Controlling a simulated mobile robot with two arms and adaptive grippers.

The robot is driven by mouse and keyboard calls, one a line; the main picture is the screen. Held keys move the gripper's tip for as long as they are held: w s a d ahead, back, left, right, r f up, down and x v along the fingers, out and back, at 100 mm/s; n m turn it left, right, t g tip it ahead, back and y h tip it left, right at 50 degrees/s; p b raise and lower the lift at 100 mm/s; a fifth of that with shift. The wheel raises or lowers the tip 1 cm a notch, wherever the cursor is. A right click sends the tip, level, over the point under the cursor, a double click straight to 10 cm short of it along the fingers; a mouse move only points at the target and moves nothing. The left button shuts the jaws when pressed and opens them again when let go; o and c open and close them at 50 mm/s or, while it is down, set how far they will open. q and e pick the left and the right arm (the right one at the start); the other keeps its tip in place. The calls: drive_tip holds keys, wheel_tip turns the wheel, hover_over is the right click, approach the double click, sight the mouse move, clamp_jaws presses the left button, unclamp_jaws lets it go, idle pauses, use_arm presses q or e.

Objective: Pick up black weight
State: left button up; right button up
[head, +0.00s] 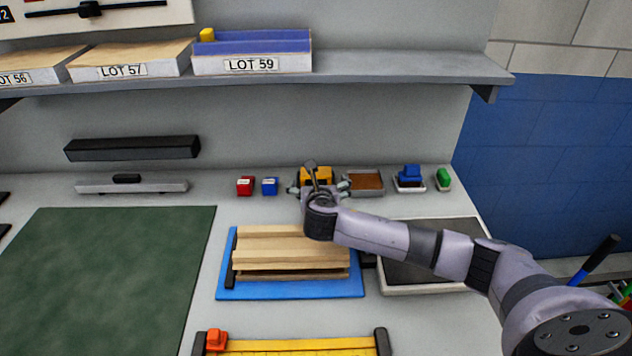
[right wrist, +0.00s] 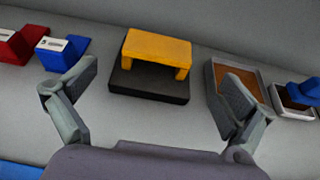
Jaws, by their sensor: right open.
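The black weight is a flat dark block with a yellow bridge-shaped handle (right wrist: 157,48) on top; its black base (right wrist: 148,86) shows clearly in the right wrist view. It rests on the bench near the back wall, upright. In the head view only its yellow handle (head: 317,174) shows well, because my right gripper (head: 318,187) covers much of the rest. In the right wrist view my right gripper (right wrist: 159,80) is open and empty. Its fingers are spread to either side, with the weight beyond and between them. I see no contact. My left gripper is not in view.
Close left of the weight stand a blue block (head: 269,186) and a red block (head: 245,186). Close right is a tray with a brown pad (head: 365,182), then a blue stamp-like piece (head: 409,174). Wooden slats lie on a blue tray (head: 290,291) in front. A shelf (head: 400,70) overhangs behind.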

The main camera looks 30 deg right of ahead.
drive_tip(key=shift+x, duration=3.45)
drive_tip(key=shift+a, duration=0.2)
drive_tip(key=shift+c, duration=0.6)
drive_tip(key=c, duration=0.5)
drive_tip(key=shift+a, duration=0.15)
drive_tip(key=c, duration=1.2)
drive_tip(key=shift+w+r, duration=0.15)
drive_tip(key=shift+r, duration=0.15)
drive_tip(key=shift+c, duration=0.5)
drive_tip(key=shift+w+f, duration=0.1)
